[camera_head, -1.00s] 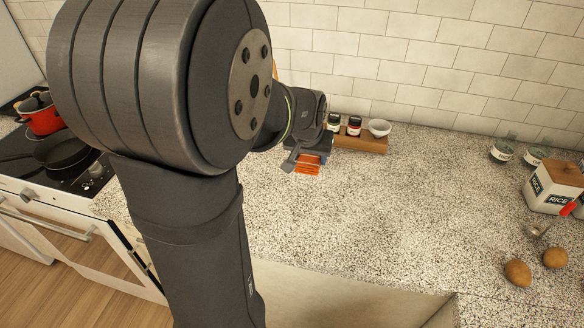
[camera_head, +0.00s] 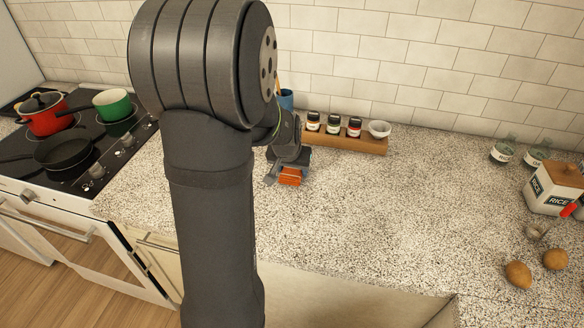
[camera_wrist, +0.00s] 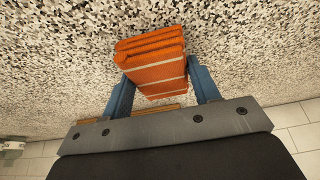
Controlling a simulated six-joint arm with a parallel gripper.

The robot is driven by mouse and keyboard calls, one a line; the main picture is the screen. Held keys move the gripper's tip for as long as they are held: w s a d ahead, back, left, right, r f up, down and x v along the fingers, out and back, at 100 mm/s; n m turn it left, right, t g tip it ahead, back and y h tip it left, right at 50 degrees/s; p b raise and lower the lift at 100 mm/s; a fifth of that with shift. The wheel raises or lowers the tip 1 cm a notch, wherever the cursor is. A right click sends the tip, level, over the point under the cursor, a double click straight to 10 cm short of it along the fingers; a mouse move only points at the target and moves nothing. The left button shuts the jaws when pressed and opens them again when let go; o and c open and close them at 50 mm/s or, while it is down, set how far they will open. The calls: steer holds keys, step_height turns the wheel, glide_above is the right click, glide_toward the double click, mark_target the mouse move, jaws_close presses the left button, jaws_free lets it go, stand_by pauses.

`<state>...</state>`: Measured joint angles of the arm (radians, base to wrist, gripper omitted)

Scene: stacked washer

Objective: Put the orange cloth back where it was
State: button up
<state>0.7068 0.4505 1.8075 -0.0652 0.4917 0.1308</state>
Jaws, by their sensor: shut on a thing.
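The orange cloth (camera_head: 290,176) is folded, with pale stripes along it. It shows large in the wrist view (camera_wrist: 152,58), held between the two blue fingers. My gripper (camera_head: 287,177) is shut on it, over the counter in front of the spice rack's left end. The cloth is near the speckled counter (camera_head: 400,230). I cannot tell whether it touches the surface. My arm hides part of the counter to the left.
A blue cup (camera_head: 286,99) is behind my gripper. The stove (camera_head: 60,165) with pots is at the left.

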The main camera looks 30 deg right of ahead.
steer(key=shift+f, duration=0.15)
steer(key=o, duration=1)
steer(key=shift+c, duration=0.2)
steer(key=shift+r, duration=0.25)
steer(key=v, duration=1.1)
steer(key=shift+s+r, duration=0.15)
steer(key=shift+r, duration=0.2)
steer(key=shift+a, duration=0.1)
